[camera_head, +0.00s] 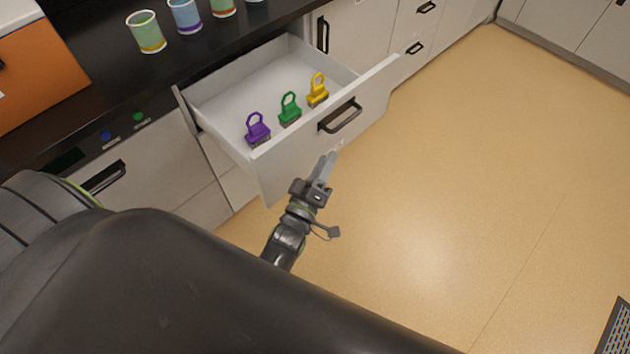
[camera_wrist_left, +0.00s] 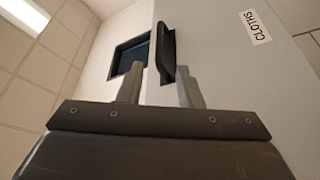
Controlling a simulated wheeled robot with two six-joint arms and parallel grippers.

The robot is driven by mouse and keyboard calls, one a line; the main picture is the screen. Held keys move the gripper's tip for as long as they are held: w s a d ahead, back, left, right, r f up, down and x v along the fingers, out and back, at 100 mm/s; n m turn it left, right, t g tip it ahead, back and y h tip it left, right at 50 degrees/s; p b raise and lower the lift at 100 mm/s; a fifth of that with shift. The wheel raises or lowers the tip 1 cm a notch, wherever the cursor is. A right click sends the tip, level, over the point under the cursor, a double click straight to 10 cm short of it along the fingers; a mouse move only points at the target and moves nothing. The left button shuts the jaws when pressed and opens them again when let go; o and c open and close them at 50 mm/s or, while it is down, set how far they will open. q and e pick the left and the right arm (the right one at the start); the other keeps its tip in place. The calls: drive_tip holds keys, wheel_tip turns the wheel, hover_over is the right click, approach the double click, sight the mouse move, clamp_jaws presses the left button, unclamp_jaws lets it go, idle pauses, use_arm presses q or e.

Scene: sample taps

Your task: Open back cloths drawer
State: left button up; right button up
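The cloths drawer (camera_head: 280,178) is pulled out from the counter in the head view, its inside showing. Its front has a black handle (camera_head: 342,117). In the left wrist view the drawer front (camera_wrist_left: 225,60) bears a CLOTHS label (camera_wrist_left: 255,27), and the handle (camera_wrist_left: 168,48) stands ahead of the fingers. My left gripper (camera_head: 328,165) is just below the handle in the head view, apart from it in that view. In the left wrist view its two fingers (camera_wrist_left: 158,88) are spread with nothing between them. My right gripper is not in view.
In the drawer stand a purple (camera_head: 257,130), a green (camera_head: 290,109) and a yellow (camera_head: 317,91) handled item. Several cups, one green (camera_head: 147,32), stand on the black counter (camera_head: 95,70) near an orange box (camera_head: 38,75). Open floor (camera_head: 470,180) lies to the right.

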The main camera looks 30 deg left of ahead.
use_arm(q)
drive_tip(key=v, duration=0.5)
drive_tip(key=shift+s, duration=0.15)
drive_tip(key=s+a+f+m+g, duration=0.1)
drive_tip(key=s+f+m+g, duration=0.2)
drive_tip(key=f, duration=0.6)
drive_tip(key=s+a+f+m+g, duration=0.15)
drive_tip(key=s+f+g, duration=0.25)
drive_tip(key=f, duration=0.5)
drive_tip(key=s+a+f+m+g, duration=0.1)
drive_tip(key=s+a+f+g, duration=0.2)
drive_tip(key=f, duration=0.6)
drive_tip(key=s+a+f+m+g, duration=0.2)
drive_tip(key=s+f+g, duration=0.1)
drive_tip(key=s, duration=0.5)
drive_tip(key=s+a+f+m+g, duration=0.2)
drive_tip(key=s+f+g, duration=0.1)
drive_tip(key=s+f, duration=0.3)
drive_tip(key=s+a+f+m+g+y, duration=0.1)
drive_tip(key=s+f, duration=0.4)
drive_tip(key=s, duration=0.5)
drive_tip(key=shift+s+a+m+g, duration=0.3)
drive_tip(key=shift+a+m+g, duration=0.15)
drive_tip(key=shift+a+g, duration=0.55)
drive_tip(key=shift+d, duration=0.1)
